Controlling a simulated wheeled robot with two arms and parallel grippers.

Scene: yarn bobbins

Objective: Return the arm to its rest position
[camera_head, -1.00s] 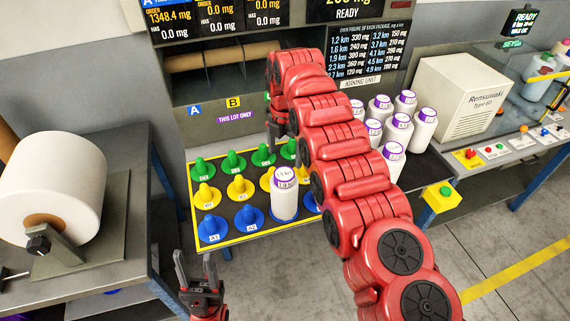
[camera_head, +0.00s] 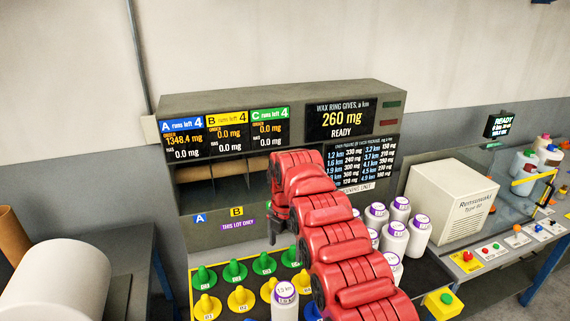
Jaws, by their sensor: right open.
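My right arm (camera_head: 335,240) is red and segmented. It rises from the lower right and bends over in front of the machine. My right gripper (camera_head: 275,232) hangs down at its far end, above the back of the peg board. It is open, and I see nothing held in it; the arm partly hides it. A white bobbin (camera_head: 285,304) with a purple-banded top stands on the peg board at the bottom edge. My left gripper is out of view.
Green pegs (camera_head: 235,271) and yellow pegs (camera_head: 240,298) stand left of that bobbin. Several white bobbins (camera_head: 394,237) stand right of my arm. Further right are a cream box (camera_head: 450,205) and a yellow button box (camera_head: 442,302). A large white roll (camera_head: 55,285) lies at the left.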

